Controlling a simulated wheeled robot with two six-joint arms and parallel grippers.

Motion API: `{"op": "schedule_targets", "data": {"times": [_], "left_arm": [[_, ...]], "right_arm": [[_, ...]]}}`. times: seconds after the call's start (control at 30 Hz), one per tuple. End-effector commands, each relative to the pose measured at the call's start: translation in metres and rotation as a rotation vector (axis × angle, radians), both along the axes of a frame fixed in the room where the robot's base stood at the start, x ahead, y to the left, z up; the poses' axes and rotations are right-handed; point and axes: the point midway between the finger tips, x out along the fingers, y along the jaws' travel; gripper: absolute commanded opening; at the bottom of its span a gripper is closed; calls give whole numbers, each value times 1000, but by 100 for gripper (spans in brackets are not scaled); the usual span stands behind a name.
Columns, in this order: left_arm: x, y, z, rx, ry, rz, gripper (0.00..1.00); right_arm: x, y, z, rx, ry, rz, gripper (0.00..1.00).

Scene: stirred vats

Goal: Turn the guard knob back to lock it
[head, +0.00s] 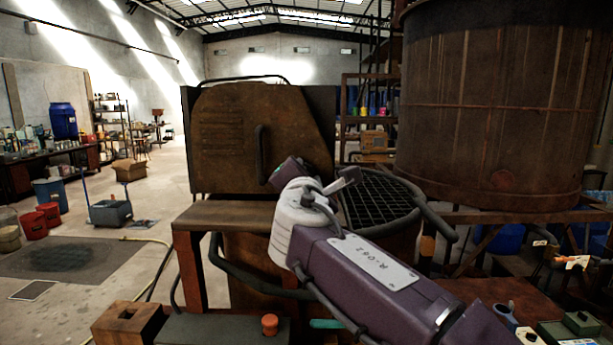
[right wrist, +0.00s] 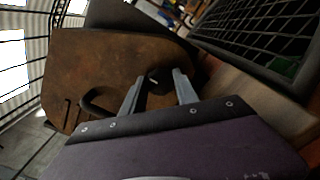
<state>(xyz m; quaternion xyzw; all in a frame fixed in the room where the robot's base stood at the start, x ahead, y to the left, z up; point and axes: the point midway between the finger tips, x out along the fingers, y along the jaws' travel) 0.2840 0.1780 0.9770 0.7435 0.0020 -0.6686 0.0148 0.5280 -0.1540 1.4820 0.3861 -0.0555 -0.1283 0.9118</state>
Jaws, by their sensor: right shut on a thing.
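The guard (head: 225,115) is a rusty brown plate with a dark bar handle (head: 261,150), standing upright behind a rusty ledge. It also fills the upper left of the right wrist view (right wrist: 100,62). My right gripper (right wrist: 160,78) has its two grey fingers on either side of a small dark knob (right wrist: 157,80) at the guard's edge, and is shut on it. In the head view my right arm hides the knob and the fingertips. The knob's exact turn angle cannot be told. My left gripper is not in view.
A round vat opening with a black mesh grate (head: 380,203) and dark rim bars lies right of the guard. A large rusty tank (head: 500,110) stands at the right. A box with an orange knob (head: 269,322) is at the front. Open floor lies to the left.

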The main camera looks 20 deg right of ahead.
Motion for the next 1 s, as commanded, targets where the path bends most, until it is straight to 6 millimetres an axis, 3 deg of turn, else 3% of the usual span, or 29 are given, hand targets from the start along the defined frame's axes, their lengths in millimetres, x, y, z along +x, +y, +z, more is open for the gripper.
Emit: {"op": "schedule_targets", "data": {"times": [0.1, 0.13, 0.2, 0.57, 0.83, 1.0], "left_arm": [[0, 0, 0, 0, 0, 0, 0], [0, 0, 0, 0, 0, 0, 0], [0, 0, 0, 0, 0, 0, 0], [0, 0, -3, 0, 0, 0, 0], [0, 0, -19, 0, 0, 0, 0], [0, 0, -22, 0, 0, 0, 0]], "right_arm": [[0, 1, 0, 1, 0, 2, 0], [0, 1, 0, 1, 0, 2, 41], [0, 1, 0, 1, 0, 2, 58], [-6, 3, -1, 1, -2, 3, 58], [-61, 20, -3, 3, -1, 8, 58], [-82, 26, -2, -1, 1, 5, 58]]}}
